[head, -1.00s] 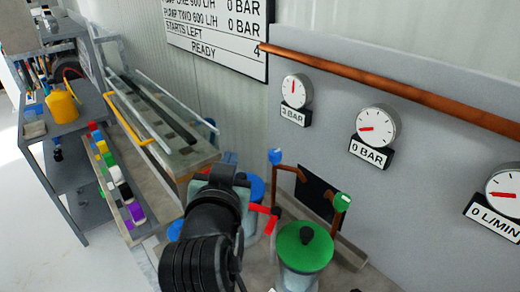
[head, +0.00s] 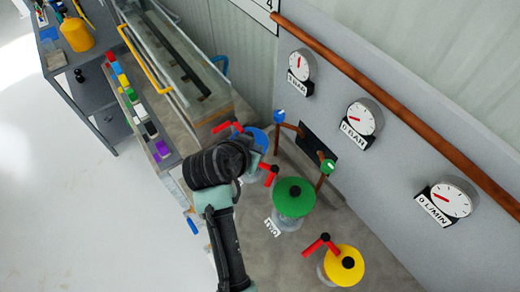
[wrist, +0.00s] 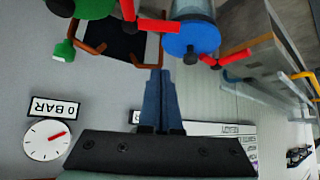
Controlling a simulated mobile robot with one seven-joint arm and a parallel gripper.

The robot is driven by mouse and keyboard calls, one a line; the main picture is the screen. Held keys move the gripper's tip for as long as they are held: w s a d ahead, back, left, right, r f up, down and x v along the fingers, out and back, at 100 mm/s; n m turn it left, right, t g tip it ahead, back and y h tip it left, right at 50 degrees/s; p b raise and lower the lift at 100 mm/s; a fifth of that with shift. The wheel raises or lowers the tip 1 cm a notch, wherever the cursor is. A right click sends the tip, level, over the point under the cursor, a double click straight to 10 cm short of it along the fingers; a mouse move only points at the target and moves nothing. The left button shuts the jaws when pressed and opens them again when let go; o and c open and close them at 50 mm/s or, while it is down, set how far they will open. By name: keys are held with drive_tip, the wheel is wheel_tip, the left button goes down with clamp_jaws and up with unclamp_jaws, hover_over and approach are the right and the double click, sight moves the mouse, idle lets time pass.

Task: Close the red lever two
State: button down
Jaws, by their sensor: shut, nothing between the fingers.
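Three pumps show in the head view: a blue-topped one (head: 262,141), a green-topped one (head: 294,192) and a yellow-topped one (head: 346,266). A red lever (head: 270,173) stands beside the green top; I cannot read any number on it. In the wrist view this lever (wrist: 152,25) lies between the green top (wrist: 92,7) and the blue top (wrist: 190,38). My gripper (wrist: 160,74) is shut and empty, its fingertips apart from the lever in the picture. In the head view my wrist partly hides the blue pump, and the fingers cannot be made out.
Other red levers are by the blue pump (head: 228,128) and the yellow pump (head: 320,244). Copper pipes with blue (head: 279,116) and green (head: 328,166) ends stand near the wall. Gauges (head: 361,119) hang on the grey panel. A long trough (head: 185,75) stands at the left.

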drive_tip(key=p+x, duration=0.1)
drive_tip(key=x, duration=0.8)
drive_tip(key=s+p, duration=0.1)
drive_tip(key=s+a, duration=0.1)
drive_tip(key=s+p, duration=0.1)
drive_tip(key=s, duration=0.1)
drive_tip(key=shift+a+f+p, duration=0.25)
drive_tip(key=shift+a+p, duration=0.1)
drive_tip(key=shift+w, duration=0.1)
